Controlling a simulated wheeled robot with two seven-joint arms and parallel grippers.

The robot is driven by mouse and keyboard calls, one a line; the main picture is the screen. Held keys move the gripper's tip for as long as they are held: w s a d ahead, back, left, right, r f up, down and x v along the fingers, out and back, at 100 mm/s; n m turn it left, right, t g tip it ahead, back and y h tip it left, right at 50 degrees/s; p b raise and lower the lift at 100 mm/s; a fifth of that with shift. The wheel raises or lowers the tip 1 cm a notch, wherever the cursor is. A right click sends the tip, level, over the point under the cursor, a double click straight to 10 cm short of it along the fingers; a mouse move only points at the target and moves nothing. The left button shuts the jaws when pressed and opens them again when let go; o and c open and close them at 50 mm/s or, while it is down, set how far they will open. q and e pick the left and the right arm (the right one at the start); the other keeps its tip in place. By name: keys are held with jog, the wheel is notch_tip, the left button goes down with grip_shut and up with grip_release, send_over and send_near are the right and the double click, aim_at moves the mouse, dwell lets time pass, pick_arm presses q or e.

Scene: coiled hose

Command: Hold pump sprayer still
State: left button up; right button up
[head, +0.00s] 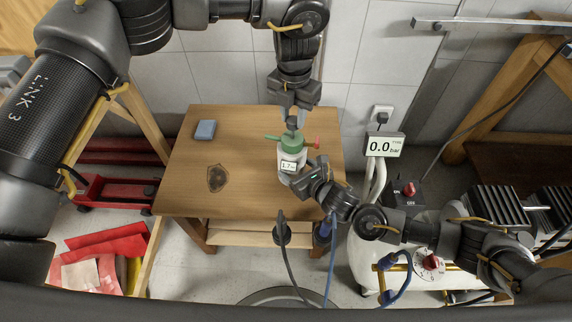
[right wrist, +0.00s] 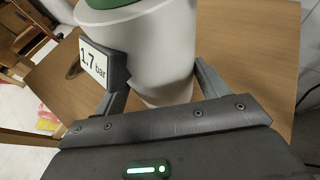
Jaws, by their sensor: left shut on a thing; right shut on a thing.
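The pump sprayer (head: 290,158) stands upright on the wooden table (head: 240,150), toward its right side. It has a pale body, a green top, a red part at the right and a gauge display reading 1.7 bar (right wrist: 94,61). My left gripper (head: 292,113) comes down from above and is shut on the dark pump handle (head: 292,123) at the top. My right gripper (head: 299,176) is shut around the lower body from the front right. In the right wrist view its fingers (right wrist: 160,92) lie on both sides of the pale body; the far contact is partly hidden.
Right of the table stand a 0.0 bar display (head: 381,145) and a compressor with a red switch (head: 409,189). Hoses hang at the table's front edge.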

pick_arm(q)
jog(key=shift+f, duration=1.4)
jog(key=o, duration=1)
jog(key=shift+c, duration=0.2)
jog(key=shift+r, duration=0.15)
jog(key=shift+r, duration=3.4)
pick_arm(e)
jog(key=o, duration=1.4)
jog(key=shift+o, duration=0.2)
